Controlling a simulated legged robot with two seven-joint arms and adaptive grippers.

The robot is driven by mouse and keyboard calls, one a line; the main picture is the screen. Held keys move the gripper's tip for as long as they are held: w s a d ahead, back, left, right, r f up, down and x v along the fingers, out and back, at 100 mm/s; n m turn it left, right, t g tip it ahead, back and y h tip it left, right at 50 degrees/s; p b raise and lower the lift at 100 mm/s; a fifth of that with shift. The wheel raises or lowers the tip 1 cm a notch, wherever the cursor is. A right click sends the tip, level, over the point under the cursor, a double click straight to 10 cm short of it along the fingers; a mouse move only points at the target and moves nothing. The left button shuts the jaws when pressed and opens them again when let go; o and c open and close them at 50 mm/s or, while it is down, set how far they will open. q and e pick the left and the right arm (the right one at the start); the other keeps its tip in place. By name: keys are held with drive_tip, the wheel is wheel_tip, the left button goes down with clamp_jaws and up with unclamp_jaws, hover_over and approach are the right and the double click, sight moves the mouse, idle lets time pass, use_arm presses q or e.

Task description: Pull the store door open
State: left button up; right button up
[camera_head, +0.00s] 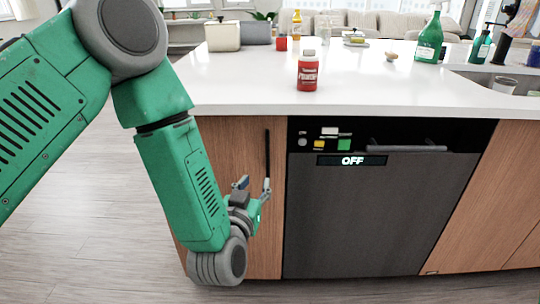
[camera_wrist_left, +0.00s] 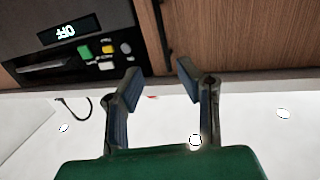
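The store door looks to be the wooden cabinet door (camera_head: 228,140) at the left end of the island, also in the wrist view (camera_wrist_left: 235,35). Its thin black upright handle (camera_head: 267,150) is near the door's right edge; a dark bar at the top of the wrist view (camera_wrist_left: 162,22) appears to be it. The door looks shut. My left gripper (camera_head: 254,184) is in front of the door by the handle's lower end. Its two fingers (camera_wrist_left: 157,82) are apart with nothing between them; I cannot tell whether they touch the handle. My right gripper is not in view.
A dark dishwasher (camera_head: 370,215) with an OFF display (camera_head: 351,160) is right of the door. The white countertop (camera_head: 400,90) above holds a red bottle (camera_head: 308,72) and a green spray bottle (camera_head: 430,40). Open floor (camera_head: 90,235) lies to the left.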

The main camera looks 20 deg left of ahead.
sight(267, 148)
use_arm(q)
drive_tip(key=shift+t, duration=0.3)
drive_tip(key=w+b, duration=0.1)
drive_tip(key=w, duration=0.3)
drive_tip(key=w+r+b, duration=0.1)
drive_tip(key=w, duration=0.4)
drive_tip(key=w+a+b, duration=0.1)
drive_tip(key=w, duration=0.4)
drive_tip(key=shift+w+a+r, duration=0.1)
drive_tip(key=shift+w+r, duration=0.05)
drive_tip(key=shift+r, duration=0.05)
clamp_jaws()
